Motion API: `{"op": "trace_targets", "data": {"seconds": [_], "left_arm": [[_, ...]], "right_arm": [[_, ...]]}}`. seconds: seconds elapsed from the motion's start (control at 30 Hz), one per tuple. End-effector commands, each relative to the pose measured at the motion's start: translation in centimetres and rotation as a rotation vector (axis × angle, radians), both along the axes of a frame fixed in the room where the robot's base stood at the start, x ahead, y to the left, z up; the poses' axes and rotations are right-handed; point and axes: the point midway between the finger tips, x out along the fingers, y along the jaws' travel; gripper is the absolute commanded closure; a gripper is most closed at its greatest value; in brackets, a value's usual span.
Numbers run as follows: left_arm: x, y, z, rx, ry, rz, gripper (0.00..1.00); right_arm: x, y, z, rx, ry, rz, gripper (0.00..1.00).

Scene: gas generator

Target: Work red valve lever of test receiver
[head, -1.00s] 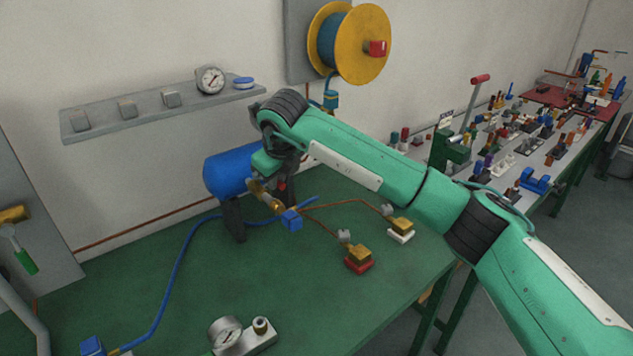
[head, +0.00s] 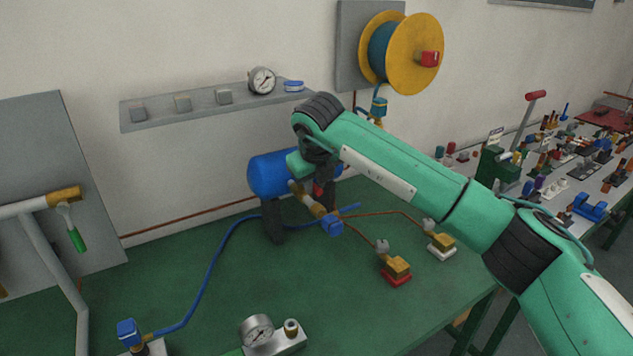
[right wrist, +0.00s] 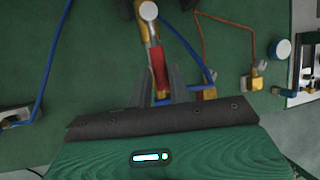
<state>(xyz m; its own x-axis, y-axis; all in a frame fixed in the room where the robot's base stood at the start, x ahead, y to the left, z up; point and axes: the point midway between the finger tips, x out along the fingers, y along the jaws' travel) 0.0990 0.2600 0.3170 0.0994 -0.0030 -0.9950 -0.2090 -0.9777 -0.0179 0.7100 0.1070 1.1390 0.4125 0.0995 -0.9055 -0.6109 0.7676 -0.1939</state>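The test receiver, a blue cylinder (head: 268,175), stands on dark supports on the green bench, partly behind my right arm. Brass valve fittings (head: 306,199) run from its front to a blue block (head: 332,225). My left gripper is not in view.
A blue hose (head: 207,275) and copper pipes (head: 365,236) cross the bench (head: 190,225). Fittings on a red base (head: 396,270) and a white base (head: 441,246) stand at right. A gauge block (head: 275,338) is in front. A wall shelf (head: 205,110) and yellow reel (head: 412,50) are behind.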

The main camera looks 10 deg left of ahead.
Motion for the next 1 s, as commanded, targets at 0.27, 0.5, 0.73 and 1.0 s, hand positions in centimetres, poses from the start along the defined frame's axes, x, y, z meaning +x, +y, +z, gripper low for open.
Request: {"op": "trace_targets", "data": {"seconds": [0.27,0.5,0.73,1.0], "left_arm": [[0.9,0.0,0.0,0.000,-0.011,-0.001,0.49],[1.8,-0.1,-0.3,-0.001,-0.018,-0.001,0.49],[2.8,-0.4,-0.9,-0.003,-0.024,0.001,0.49],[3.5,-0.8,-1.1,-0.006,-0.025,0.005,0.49]], "right_arm": [[0.0,0.0,0.0,0.000,0.000,0.001,0.62],[-0.4,-0.1,0.9,0.000,-0.001,0.002,0.62],[-2.4,-0.6,5.2,0.000,-0.005,0.003,0.62],[-4.8,-1.1,10.3,0.000,-0.003,0.002,0.62]]}}
